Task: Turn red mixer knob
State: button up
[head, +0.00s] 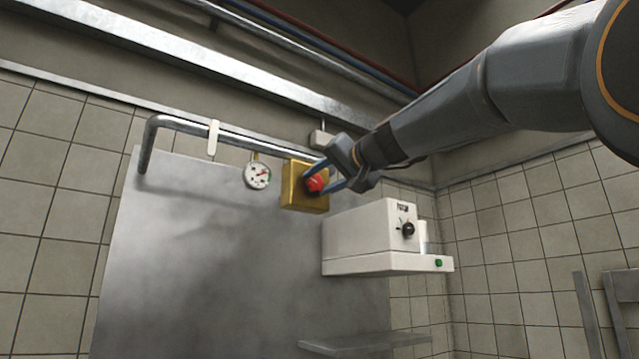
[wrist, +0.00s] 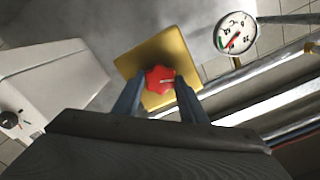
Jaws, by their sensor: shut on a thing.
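A red knob (head: 315,183) sits on the front of a yellow-gold box (head: 295,190) mounted on the wall pipe. In the wrist view the red knob (wrist: 160,79) shows lobed edges and a pale mark on its face, with the gold box (wrist: 175,45) behind it. My gripper (head: 322,178) reaches in from the upper right with its two blue fingers on either side of the knob. The fingers are shut on the knob; in the wrist view the gripper (wrist: 160,92) has one finger at each side of it. The exact finger contact is partly hidden.
A round dial gauge (head: 257,175) hangs left of the gold box. A metal pipe (head: 230,133) runs along the wall above. A white machine (head: 362,240) with a black dial (head: 407,229) and a green button stands close below right. A metal shelf (head: 365,342) is lower down.

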jog(key=shift+m, duration=0.6)
jog(key=o, duration=1.1)
jog(key=shift+c, duration=0.2)
jog(key=shift+s, duration=0.1)
jog(key=b+v, duration=0.2)
jog(key=v, duration=0.6)
jog(key=shift+b, duration=0.4)
